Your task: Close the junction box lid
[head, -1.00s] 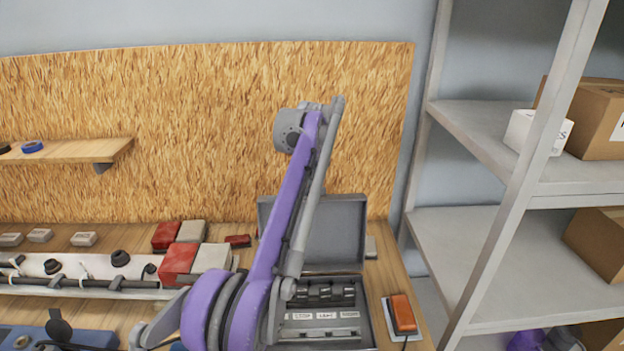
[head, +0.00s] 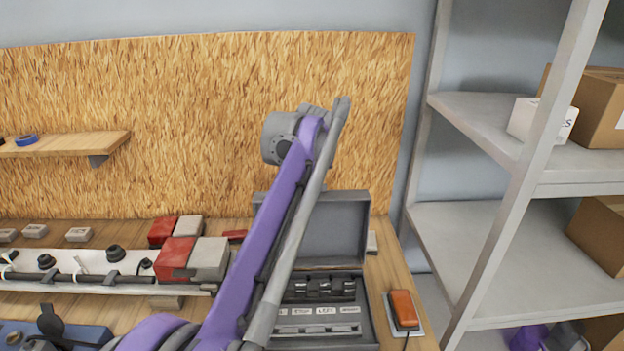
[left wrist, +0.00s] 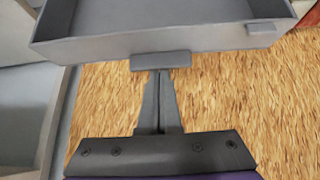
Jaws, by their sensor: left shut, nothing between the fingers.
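The grey junction box (head: 368,334) sits on the bench, with dark parts and a row of white labels inside. Its lid (head: 335,228) stands open and upright at the back, partly covered by my purple left arm in the head view. In the left wrist view the lid (left wrist: 160,46) crosses the top, with a small tab (left wrist: 160,62) on its edge. My left gripper (left wrist: 160,72) is shut and empty, its fingertips right at this tab. I cannot tell whether they touch it. The gripper itself is hidden in the head view. My right gripper is not in view.
An orange device (head: 403,310) lies right of the box. Red and grey blocks (head: 208,258) and a strip with cables (head: 85,265) lie to the left. A chipboard panel (head: 200,120) stands behind the bench. A metal shelf (head: 490,220) with cartons is at the right.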

